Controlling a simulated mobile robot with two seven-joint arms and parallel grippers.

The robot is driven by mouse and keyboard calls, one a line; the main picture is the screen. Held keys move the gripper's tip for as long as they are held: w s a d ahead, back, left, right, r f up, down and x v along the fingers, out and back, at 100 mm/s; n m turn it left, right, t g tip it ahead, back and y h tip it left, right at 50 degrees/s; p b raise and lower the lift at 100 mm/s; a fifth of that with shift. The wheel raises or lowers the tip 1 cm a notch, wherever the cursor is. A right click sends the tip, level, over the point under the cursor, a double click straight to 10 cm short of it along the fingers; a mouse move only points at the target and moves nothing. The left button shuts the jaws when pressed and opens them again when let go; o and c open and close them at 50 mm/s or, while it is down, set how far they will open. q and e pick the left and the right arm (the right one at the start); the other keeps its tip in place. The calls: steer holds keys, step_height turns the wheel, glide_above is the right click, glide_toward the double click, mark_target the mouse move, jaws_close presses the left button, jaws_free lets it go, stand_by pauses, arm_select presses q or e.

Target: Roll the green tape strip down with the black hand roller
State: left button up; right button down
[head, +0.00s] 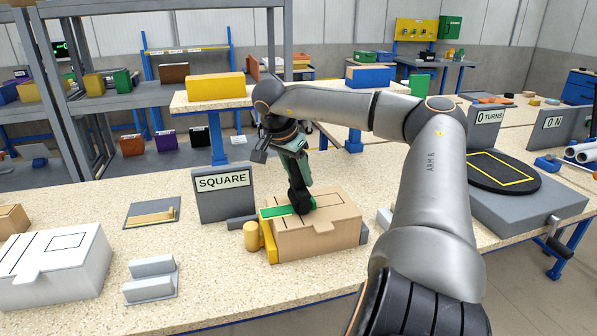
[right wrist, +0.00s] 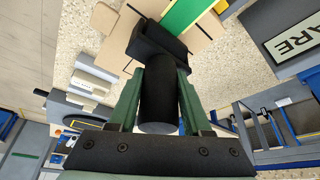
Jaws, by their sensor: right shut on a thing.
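The black hand roller (head: 301,200) is in my right gripper (head: 296,170). In the right wrist view the gripper (right wrist: 162,80) has its two green fingers shut on the roller's black handle (right wrist: 158,105). The roller's black head (right wrist: 155,45) is over the box top beside the green tape strip. The green tape strip (head: 275,212) lies across the left part of the tan cardboard box (head: 325,238); it also shows in the right wrist view (right wrist: 186,14). The roller hides the strip's right end in the head view, where contact cannot be told. My left gripper is out of view.
A yellow block (head: 268,243) and yellow cylinder (head: 251,237) stand at the box's left side. A sign reading SQUARE (head: 222,196) stands behind. A white box (head: 50,268) and a grey stepped block (head: 150,279) are at left. A black turntable (head: 503,173) is at right.

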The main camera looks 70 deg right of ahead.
steer(key=shift+a+f, duration=0.15)
steer(key=shift+f, duration=0.1)
stand_by(0.7)
steer(key=shift+w+a+r, duration=0.1)
steer(key=shift+w+a, duration=0.8)
steer(key=shift+w, duration=0.15)
